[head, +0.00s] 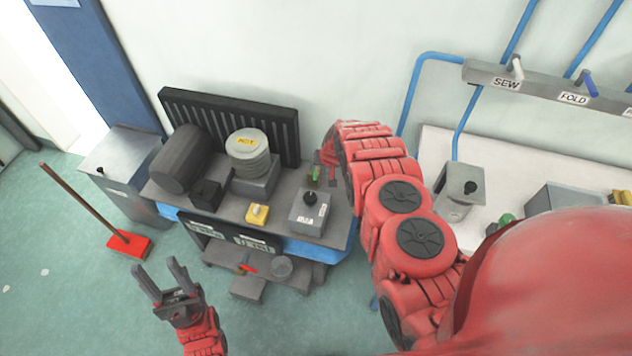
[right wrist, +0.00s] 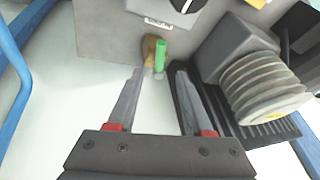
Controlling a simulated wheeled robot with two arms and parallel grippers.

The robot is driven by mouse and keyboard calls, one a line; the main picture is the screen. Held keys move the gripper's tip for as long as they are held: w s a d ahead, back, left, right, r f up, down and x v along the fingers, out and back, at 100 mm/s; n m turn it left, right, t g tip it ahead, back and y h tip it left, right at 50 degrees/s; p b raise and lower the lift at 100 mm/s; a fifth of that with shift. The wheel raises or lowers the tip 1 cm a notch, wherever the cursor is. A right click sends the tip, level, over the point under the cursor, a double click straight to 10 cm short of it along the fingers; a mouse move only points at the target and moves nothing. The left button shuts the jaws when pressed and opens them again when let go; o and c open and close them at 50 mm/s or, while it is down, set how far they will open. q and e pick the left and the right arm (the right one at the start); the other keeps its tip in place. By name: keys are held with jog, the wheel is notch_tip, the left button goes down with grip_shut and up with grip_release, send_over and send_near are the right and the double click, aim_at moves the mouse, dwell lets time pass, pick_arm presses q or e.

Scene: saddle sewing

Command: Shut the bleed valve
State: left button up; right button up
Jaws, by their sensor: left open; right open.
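A small valve with a green handle (head: 315,173) stands at the back right of the grey machine bench. In the right wrist view the green handle (right wrist: 160,55) sits beside a brass body (right wrist: 149,48), just beyond and between my open fingertips. My right gripper (right wrist: 158,74) is open and empty; in the head view it is mostly hidden by my arm. A second valve with a red lever (head: 248,267) is low on the bench front. No readable label shows which is the bleed valve. My left gripper (head: 156,266) is open and empty over the floor.
The bench carries a dark cylinder (head: 178,158), a ribbed round stack (head: 250,158), a yellow switch (head: 257,214) and a grey box with a black knob (head: 309,215). A black finned panel (head: 228,118) stands behind.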

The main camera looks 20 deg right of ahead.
aim_at(315, 174)
jog(key=b+x, duration=0.7)
jog(key=b, duration=0.2)
jog(key=shift+f, duration=0.25)
jog(key=shift+w+f+b, duration=0.15)
jog(key=shift+b, duration=0.5)
grip_shut()
dwell(0.6)
